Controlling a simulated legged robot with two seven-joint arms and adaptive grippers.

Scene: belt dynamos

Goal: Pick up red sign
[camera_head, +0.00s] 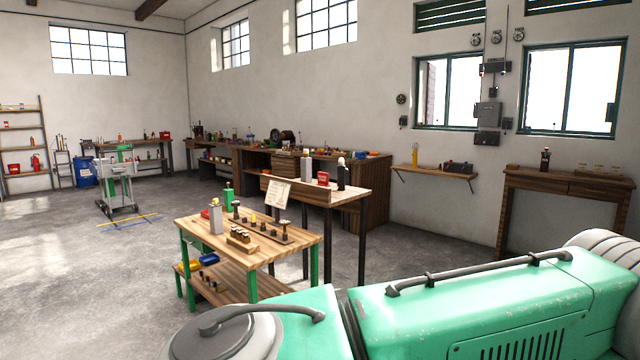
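A small red sign-like piece (323,178) stands on the taller wooden table (345,190) near the middle of the view, beside a black bottle-shaped object (343,175). It is too small to read, so I cannot tell for certain that it is the red sign. Another small red object (205,214) shows on the lower wooden table, partly behind a grey block (216,219). Neither of my grippers is in view.
A large green machine (480,300) with dark handrails fills the lower right foreground. The lower table (290,250) has green legs and several small items. A wooden wall bench (565,185) stands at right. Grey floor (70,290) is open at left.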

